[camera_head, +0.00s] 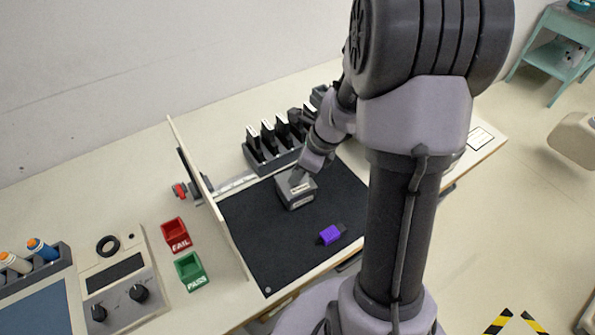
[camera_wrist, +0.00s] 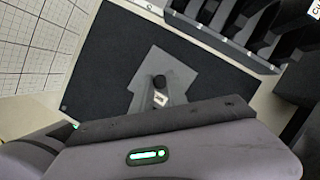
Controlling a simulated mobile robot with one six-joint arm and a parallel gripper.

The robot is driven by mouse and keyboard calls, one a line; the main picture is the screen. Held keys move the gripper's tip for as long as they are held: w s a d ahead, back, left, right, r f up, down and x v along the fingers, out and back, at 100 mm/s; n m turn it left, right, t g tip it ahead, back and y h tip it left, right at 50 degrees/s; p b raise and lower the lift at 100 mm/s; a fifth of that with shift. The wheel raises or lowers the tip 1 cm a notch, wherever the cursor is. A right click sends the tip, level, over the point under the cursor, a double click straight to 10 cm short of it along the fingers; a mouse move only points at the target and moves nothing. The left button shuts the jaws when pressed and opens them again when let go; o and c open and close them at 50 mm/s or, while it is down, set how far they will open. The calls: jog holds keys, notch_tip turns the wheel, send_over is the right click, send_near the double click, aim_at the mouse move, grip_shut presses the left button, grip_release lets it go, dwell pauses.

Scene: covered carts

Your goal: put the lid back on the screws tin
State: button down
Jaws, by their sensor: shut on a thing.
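The screws tin (camera_head: 299,203) is a small grey box with a pale label, standing on the black mat. Its grey lid (camera_head: 306,186) shows at the top of the box. My gripper (camera_head: 297,176) reaches down onto the lid from behind and is shut on it. In the wrist view the grey lid (camera_wrist: 176,92) shows a round black knob (camera_wrist: 160,82) and a small white label. My fingertips are not clear there. I cannot tell whether the lid rests fully on the tin or sits slightly above it. The inside of the tin is hidden.
A purple and black item (camera_head: 331,234) lies on the black mat (camera_head: 262,240) in front of the tin. A dark slotted rack (camera_head: 262,160) stands behind. An upright panel (camera_head: 205,190), a red FAIL bin (camera_head: 175,234) and a green PASS bin (camera_head: 190,270) are at left.

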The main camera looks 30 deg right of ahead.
dwell(0.3)
jog(key=c, duration=0.7)
grip_release()
jog(key=shift+c, duration=0.2)
notch_tip(320, 180, up, 7)
jog(key=p, duration=0.6)
grip_shut()
dwell(0.8)
jog(key=shift+f, duration=0.2)
jog(key=shift+f+b, duration=2.3)
jog(key=shift+f, duration=0.5)
